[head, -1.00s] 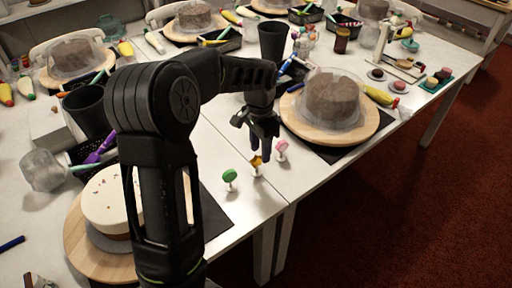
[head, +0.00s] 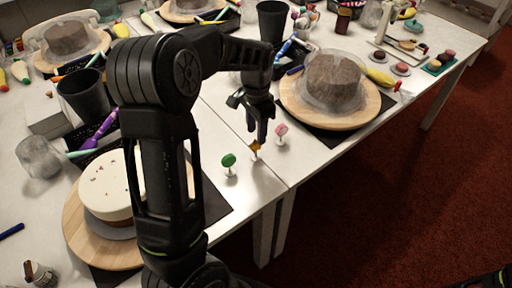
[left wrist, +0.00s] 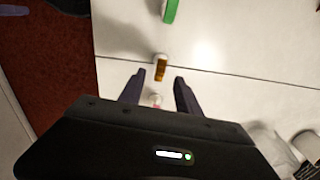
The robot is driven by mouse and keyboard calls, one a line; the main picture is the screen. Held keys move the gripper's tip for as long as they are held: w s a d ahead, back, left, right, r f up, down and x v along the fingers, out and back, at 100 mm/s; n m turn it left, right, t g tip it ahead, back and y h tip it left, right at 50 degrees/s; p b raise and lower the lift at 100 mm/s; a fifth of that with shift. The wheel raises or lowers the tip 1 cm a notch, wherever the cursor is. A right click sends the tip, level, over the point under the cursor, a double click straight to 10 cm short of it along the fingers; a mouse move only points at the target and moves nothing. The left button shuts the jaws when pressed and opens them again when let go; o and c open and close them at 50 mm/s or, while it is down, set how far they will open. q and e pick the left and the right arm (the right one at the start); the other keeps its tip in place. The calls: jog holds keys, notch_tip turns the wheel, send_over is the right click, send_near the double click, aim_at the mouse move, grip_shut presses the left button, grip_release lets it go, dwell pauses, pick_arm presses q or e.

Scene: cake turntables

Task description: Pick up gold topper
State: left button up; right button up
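The gold topper (head: 254,149) stands on a white base on the white table, between the green topper (head: 229,161) and the pink topper (head: 281,131). My left gripper (head: 259,134) hangs close by the gold topper, pointing down. In the left wrist view its two fingers (left wrist: 159,92) are apart with nothing held. There the gold topper (left wrist: 160,72) shows just beyond the fingertips, the green topper (left wrist: 170,10) shows farther up, and the pink topper (left wrist: 156,101) is partly seen between the fingers. My right gripper is not seen.
A brown cake under a clear cover stands on a wooden turntable (head: 368,113) just right of the gripper. A white cake (head: 108,185) sits on another turntable at left, partly behind my arm. Dark cups (head: 84,97) stand farther back. The table's front edge is close to the toppers.

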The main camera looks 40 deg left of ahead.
aim_at(256, 149)
pick_arm(q)
jog(key=shift+f+p, duration=0.45)
jog(key=shift+f, duration=2.15)
grip_shut()
